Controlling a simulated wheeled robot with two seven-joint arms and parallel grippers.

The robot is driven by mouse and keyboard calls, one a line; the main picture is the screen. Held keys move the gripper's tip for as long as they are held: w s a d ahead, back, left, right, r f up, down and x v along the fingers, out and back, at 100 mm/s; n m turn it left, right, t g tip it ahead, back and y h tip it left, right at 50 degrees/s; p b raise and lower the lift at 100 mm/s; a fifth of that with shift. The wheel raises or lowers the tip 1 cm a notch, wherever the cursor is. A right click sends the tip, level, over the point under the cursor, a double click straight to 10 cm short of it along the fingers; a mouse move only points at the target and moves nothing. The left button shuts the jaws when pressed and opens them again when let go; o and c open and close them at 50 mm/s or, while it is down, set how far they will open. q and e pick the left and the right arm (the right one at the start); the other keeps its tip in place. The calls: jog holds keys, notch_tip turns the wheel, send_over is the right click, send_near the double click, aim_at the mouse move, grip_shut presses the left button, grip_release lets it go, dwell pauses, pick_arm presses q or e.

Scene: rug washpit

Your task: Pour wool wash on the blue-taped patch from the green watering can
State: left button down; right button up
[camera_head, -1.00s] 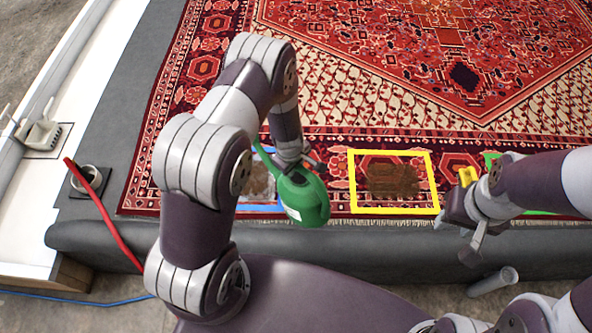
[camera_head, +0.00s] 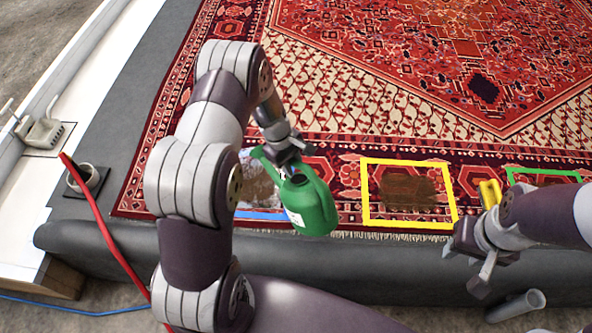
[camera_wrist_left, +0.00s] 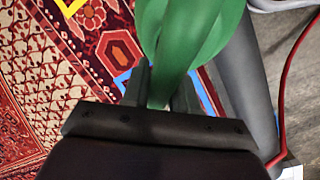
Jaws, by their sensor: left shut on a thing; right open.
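The green watering can (camera_head: 312,208) is held by my left gripper (camera_head: 290,160) above the rug's front border. Its spout points up and left, over the blue-taped patch (camera_head: 256,214). That patch shows a brown stain with a pale, wet-looking area, and my arm and the can hide part of it. In the left wrist view my left gripper (camera_wrist_left: 160,95) is shut on the can's green handle (camera_wrist_left: 180,40), with a bit of blue tape below. My right gripper (camera_head: 480,255) is open and empty at the right, near the rug's front edge.
A yellow-taped patch (camera_head: 365,222) with a brown stain lies right of the can. A green-taped patch (camera_head: 545,172) and a yellow object (camera_head: 489,194) are further right. A red hose (camera_head: 105,232) runs at the left. A grey tube (camera_head: 515,306) lies at the front right.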

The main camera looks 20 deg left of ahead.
aim_at(286, 193)
pick_arm(q)
jog(key=shift+g+h, duration=0.5)
jog(key=shift+h, duration=0.3)
jog(key=shift+w+a+f+b, duration=0.35)
jog(key=shift+a+f+b, duration=0.25)
jog(key=shift+f+b, duration=0.25)
jog(key=shift+w+a+f+b, duration=0.35)
jog(key=shift+a+f+b, duration=0.25)
jog(key=shift+b, duration=0.35)
jog(key=shift+s+r, duration=0.1)
jog(key=shift+s+d, duration=0.2)
jog(key=shift+s, duration=0.4)
jog(key=shift+s+d, duration=0.2)
jog(key=shift+s, duration=0.4)
jog(key=shift+s+d, duration=0.25)
jog(key=shift+s, duration=0.55)
jog(key=shift+s+d, duration=0.3)
jog(key=shift+s, duration=0.55)
jog(key=shift+s+d, duration=0.25)
jog(key=shift+s, duration=0.55)
jog(key=shift+s+a, duration=0.75)
jog(key=shift+a, duration=1.7)
jog(key=w+a, duration=0.2)
jog(key=w, duration=0.5)
jog(key=shift+w+a, duration=0.15)
jog(key=shift+w, duration=0.1)
